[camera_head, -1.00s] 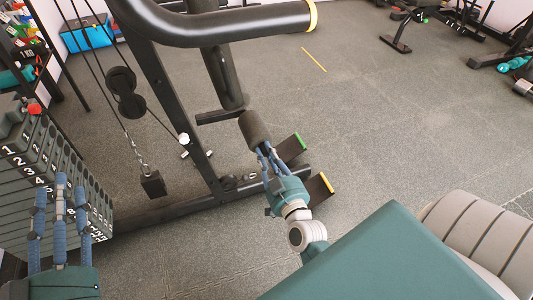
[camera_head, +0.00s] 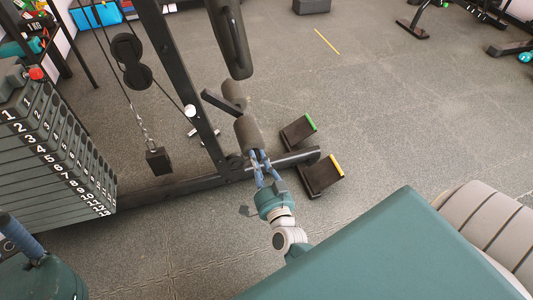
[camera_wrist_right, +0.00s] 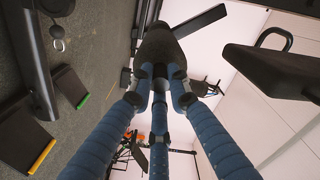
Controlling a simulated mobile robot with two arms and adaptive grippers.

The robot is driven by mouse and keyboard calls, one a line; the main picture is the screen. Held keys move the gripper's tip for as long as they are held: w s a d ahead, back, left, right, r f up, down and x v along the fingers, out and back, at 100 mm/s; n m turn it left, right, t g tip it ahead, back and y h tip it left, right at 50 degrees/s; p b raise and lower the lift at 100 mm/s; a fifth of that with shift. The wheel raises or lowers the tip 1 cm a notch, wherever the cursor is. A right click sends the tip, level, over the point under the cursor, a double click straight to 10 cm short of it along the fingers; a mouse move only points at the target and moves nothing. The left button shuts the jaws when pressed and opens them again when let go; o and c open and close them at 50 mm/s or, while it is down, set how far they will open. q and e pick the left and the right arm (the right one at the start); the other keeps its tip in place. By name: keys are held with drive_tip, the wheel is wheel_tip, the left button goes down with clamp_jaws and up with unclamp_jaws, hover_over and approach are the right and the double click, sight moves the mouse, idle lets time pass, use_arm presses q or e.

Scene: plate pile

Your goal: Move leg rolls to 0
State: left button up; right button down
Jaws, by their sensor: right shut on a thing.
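The near leg roll (camera_head: 249,134), a dark foam cylinder, sits low on the gym machine. A second dark roll (camera_head: 233,94) shows just behind it, by a tilted black lever. My right gripper (camera_head: 259,160) is shut on the end of the near roll. In the right wrist view, my right gripper's blue fingers (camera_wrist_right: 160,88) close around the end of the dark leg roll (camera_wrist_right: 160,45). My left gripper (camera_head: 20,236) is cut off at the lower left; only a blue finger and part of its teal body show, so its opening is unclear.
A numbered weight stack (camera_head: 50,140) stands at the left. Two black foot plates (camera_head: 320,178) with green and yellow edges lie right of the rolls. A teal surface (camera_head: 390,255) fills the lower right. Open grey floor (camera_head: 400,120) lies beyond.

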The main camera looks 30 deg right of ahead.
drive_tip(key=w+a+f+m+b, duration=0.2)
drive_tip(key=a+f+m+b, duration=0.1)
drive_tip(key=a+m, duration=0.3)
drive_tip(key=shift+a+f+m, duration=0.3)
drive_tip(key=shift+a+f, duration=0.35)
drive_tip(key=shift+a, duration=0.7)
drive_tip(key=c, duration=1.6)
unclamp_jaws()
drive_tip(key=shift+c, duration=0.2)
drive_tip(key=v, duration=1.2)
